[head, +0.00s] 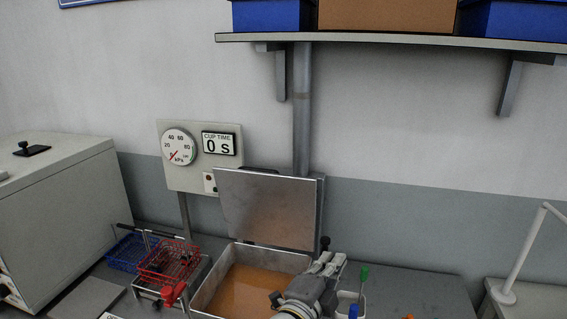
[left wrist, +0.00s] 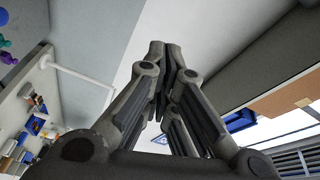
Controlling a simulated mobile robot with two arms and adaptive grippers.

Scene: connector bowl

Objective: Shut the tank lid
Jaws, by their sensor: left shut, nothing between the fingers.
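The tank (head: 205,292) is an open metal box with orange-brown liquid in it, low in the middle of the head view. Its lid (head: 265,205) is a flat grey metal plate standing raised at the tank's back edge, tilted near upright. A small black knob (head: 325,243) shows at the lid's lower right. My left gripper (head: 328,262) is at the tank's right side, in front of the lid's lower right corner. I cannot tell whether it touches anything. Its fingers are closed together and empty in the left wrist view (left wrist: 165,48). My right gripper is not in view.
A red wire basket (head: 168,262) and a blue one (head: 128,253) stand left of the tank. A gauge panel (head: 185,180) is behind them. A shelf (head: 400,42) with boxes hangs above. Small coloured items, one green-topped (head: 364,274), are right of the gripper.

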